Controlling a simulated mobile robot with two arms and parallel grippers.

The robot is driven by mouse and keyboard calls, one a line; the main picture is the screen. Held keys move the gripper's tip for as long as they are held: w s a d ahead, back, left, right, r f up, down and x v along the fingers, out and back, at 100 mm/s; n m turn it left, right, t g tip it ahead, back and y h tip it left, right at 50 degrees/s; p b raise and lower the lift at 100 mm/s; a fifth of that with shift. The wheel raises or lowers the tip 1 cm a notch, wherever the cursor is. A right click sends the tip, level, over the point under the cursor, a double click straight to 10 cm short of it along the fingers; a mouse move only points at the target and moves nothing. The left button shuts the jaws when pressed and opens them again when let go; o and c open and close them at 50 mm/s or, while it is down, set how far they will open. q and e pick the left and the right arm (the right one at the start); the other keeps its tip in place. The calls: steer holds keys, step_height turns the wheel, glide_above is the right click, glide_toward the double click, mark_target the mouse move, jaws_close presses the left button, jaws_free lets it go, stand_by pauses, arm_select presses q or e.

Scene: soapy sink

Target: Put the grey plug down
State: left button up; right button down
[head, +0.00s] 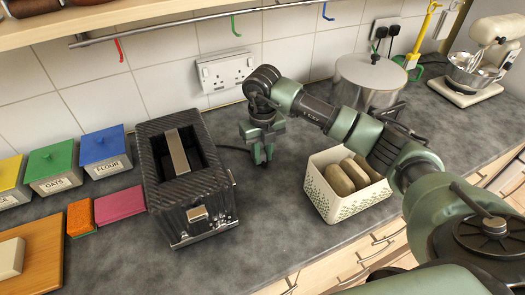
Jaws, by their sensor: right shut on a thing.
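My right gripper (262,158) points down over the counter, between the black toaster and the white patterned basket. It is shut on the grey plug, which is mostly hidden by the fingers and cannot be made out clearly. A dark cord (236,148) runs along the counter from behind the toaster (185,180) to the gripper. The gripper is low, close to the worktop; I cannot tell whether the plug touches it. My left gripper is not in view.
A double wall socket (225,71) is behind the gripper. The basket (345,205) with bread-like loaves stands to the right, a large pot (368,82) behind it. Canisters (105,149) and sponges stand left. The grey counter (270,215) is clear in front of the gripper.

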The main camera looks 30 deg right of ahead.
mark_target(263, 155)
steer(key=shift+f, duration=0.35)
steer(key=c, duration=1.2)
jaws_free()
steer(key=shift+r, duration=0.5)
step_height(263, 155, up, 11)
steer(key=b, duration=0.2)
steer(key=shift+r, duration=0.2)
steer(key=shift+s+f, duration=0.1)
